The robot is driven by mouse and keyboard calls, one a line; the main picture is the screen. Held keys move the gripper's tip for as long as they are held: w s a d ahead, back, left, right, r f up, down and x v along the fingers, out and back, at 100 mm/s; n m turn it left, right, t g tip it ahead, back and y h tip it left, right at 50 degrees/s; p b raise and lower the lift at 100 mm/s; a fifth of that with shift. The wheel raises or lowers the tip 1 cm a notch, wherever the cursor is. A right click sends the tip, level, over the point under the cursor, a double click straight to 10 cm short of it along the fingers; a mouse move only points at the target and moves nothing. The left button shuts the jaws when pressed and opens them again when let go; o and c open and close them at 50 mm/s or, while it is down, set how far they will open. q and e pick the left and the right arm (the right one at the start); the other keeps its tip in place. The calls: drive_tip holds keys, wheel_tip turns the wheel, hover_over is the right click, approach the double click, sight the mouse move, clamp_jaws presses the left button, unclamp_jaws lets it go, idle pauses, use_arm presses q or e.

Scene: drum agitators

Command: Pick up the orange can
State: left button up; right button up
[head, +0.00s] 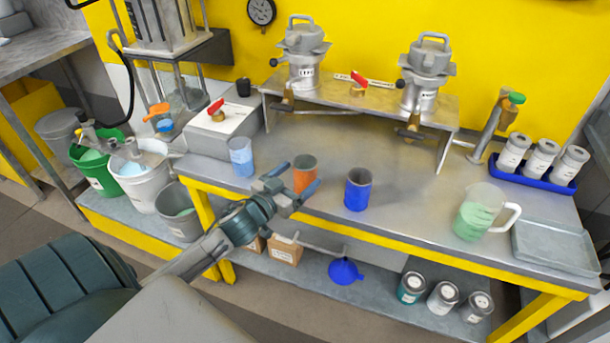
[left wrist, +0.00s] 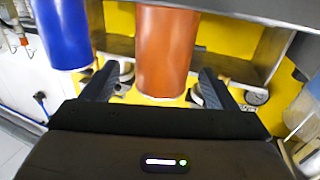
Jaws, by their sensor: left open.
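The orange can (head: 304,176) stands upright on the metal workbench (head: 400,215), near its front edge. My left gripper (head: 296,190) is open at the can, with its fingers at the can's near side. In the left wrist view the orange can (left wrist: 166,55) fills the space ahead of and between the two open fingers (left wrist: 152,85). A gap shows on each side, and I cannot tell whether either finger touches it. My right gripper is in neither view.
A blue can (head: 357,189) stands close to the right of the orange can; it also shows in the left wrist view (left wrist: 62,35). A clear beaker of blue liquid (head: 241,157) stands to the left. A raised metal shelf (head: 350,105) is behind. A jug (head: 480,212) stands farther right.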

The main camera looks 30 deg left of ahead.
sight(312, 161)
use_arm(q)
drive_tip(key=shift+w+r, duration=0.15)
drive_tip(key=shift+w, duration=0.5)
drive_tip(key=w, duration=0.3)
drive_tip(key=shift+w, duration=0.55)
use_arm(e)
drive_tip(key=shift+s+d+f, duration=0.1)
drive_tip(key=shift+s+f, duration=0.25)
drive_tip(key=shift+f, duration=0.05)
use_arm(q)
drive_tip(key=c, duration=1.1)
drive_tip(key=shift+r, duration=0.2)
